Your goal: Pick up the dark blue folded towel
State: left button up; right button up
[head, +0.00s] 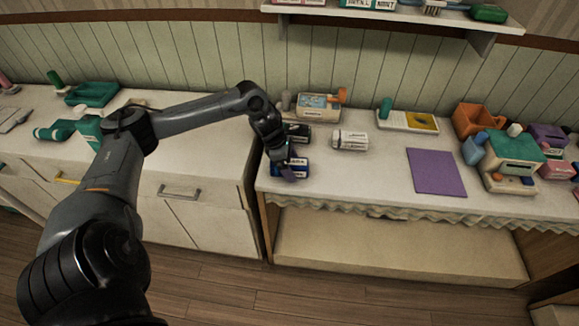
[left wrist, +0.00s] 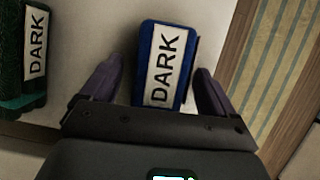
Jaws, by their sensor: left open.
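The dark blue folded towel (left wrist: 142,52) has a white label reading DARK and lies on the counter. In the left wrist view it sits between the two spread purple fingers of my left gripper (left wrist: 157,72), and the fingers are on either side of it. In the head view the towel (head: 303,170) is partly hidden by my left gripper (head: 286,168), which points down over it at the counter's left front corner. My left gripper is open. My right gripper is not in view.
A dark green folded towel (left wrist: 33,62), also labelled DARK, lies beside the blue one. A white labelled towel (head: 350,140) and a purple mat (head: 436,171) are to the right. The counter's edge and a gap between cabinets are close on the left.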

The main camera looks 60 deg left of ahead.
aim_at(296, 164)
pick_arm(q)
jog(key=shift+f, duration=0.2)
dwell(0.3)
jog(key=c, duration=1.3)
jog(key=shift+r, duration=0.15)
jog(key=shift+r, duration=0.55)
jog(key=r, duration=0.3)
jog(key=shift+s+d+r, duration=0.2)
jog(key=shift+d+r, duration=0.15)
jog(key=shift+d, duration=0.05)
jog(key=s+d+r, duration=0.1)
jog(key=d+r, duration=0.1)
jog(key=d, duration=0.1)
jog(key=s+d+r, duration=0.1)
jog(key=d+r, duration=0.1)
jog(key=d, duration=0.1)
jog(key=s+d+r, duration=0.2)
jog(key=d, duration=0.2)
jog(key=shift+r, duration=0.2)
